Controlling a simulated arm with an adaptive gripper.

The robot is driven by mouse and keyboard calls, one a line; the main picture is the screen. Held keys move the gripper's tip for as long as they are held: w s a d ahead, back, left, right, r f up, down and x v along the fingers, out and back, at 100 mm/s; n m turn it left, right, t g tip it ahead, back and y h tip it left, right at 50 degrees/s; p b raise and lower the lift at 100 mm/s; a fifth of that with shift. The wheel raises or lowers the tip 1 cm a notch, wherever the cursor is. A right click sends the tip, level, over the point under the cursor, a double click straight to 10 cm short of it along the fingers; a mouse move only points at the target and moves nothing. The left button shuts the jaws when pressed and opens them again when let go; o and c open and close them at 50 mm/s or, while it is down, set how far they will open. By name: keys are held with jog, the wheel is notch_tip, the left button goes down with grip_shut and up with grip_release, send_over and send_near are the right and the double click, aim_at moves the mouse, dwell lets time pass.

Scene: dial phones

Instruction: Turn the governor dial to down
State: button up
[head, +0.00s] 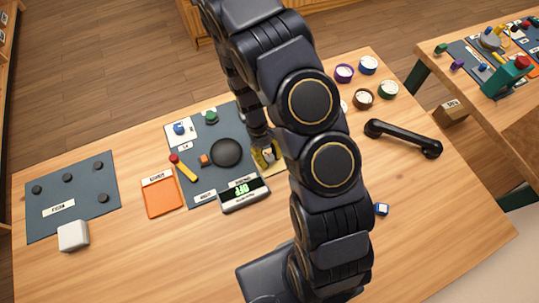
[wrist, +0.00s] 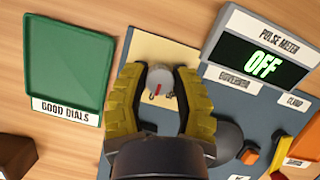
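The governor dial (wrist: 161,78) is a small grey knob with a red mark near the lower side of its face in the wrist view. It sits on a cream plate (wrist: 160,47), with small dark marks beside the knob too small to read. My gripper (wrist: 161,74) has its yellow ridged fingers on either side of the dial, and their tips appear to touch it. In the head view my gripper (head: 266,157) is low over the plate, and my arm hides part of the area. The pulse meter (wrist: 262,52) beside it reads OFF.
A green tray (wrist: 68,62) labelled GOOD DIALS lies left of the plate in the wrist view. In the head view are a black dome (head: 226,152), an orange tray (head: 162,196), a black handset (head: 403,138) and a white block (head: 73,236). The front table area is mostly clear.

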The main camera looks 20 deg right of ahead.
grip_shut()
jog(key=shift+m, duration=0.4)
jog(key=m+y, duration=0.1)
jog(key=m, duration=0.1)
jog(key=shift+m, duration=0.4)
jog(key=shift+m+y, duration=1.2)
jog(key=shift+m, duration=1.4)
jog(key=o, duration=0.9)
grip_release()
